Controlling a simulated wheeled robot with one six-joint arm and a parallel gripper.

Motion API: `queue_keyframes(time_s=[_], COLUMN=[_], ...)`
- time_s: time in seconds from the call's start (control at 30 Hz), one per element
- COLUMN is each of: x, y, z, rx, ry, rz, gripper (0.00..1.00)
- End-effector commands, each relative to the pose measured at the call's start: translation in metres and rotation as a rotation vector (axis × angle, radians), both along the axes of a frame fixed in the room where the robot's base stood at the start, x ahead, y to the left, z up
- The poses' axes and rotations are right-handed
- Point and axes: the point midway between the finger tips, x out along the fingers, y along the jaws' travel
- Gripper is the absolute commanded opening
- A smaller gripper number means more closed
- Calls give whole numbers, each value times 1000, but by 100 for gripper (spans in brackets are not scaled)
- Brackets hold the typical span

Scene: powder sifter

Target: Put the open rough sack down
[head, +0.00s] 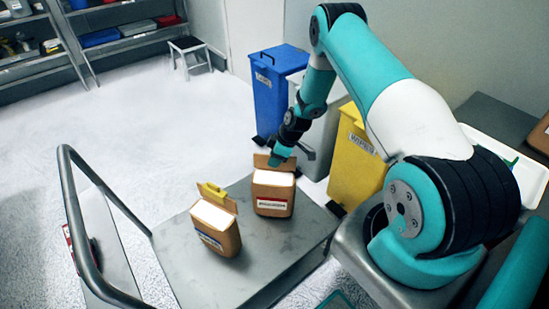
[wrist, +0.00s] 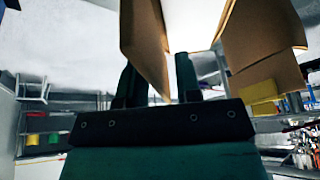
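Two brown paper sacks stand upright on the grey platform of a cart (head: 185,275). The back sack (head: 273,196) has a white label with red and a raised brown flap at its top; its flap also shows in the wrist view (wrist: 146,45). My gripper (head: 280,156) is at this flap, pointing down. In the wrist view its two dark fingers (wrist: 160,82) stand apart with the flap between them, and a gap shows beside the right finger. The front sack (head: 217,227) has a blue-edged label and a yellow clip (head: 213,190) on its flap. Neither label is legible.
A blue bin (head: 275,95) and a yellow bin (head: 355,165) stand behind and right of the cart. The cart's curved handle (head: 75,205) rises at left. The platform is bare in front of the sacks. Shelves (head: 110,35) and a step stool (head: 189,52) are far back.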

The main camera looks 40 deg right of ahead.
Motion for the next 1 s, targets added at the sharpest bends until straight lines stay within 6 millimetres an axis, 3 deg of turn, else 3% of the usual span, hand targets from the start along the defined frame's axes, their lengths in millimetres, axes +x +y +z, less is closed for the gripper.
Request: queue_keyframes(time_s=[0.17,0.33,0.7,0.9,1.0], x=[0,-2,-22,-29,-28], y=[0,-4,-27,-33,-27], z=[1,14,87,109,124], rx=[0,-1,-2,0,3], ry=[0,-2,-2,0,1], rz=[0,-1,-2,-1,1], gripper=[31,31,31,31,31])
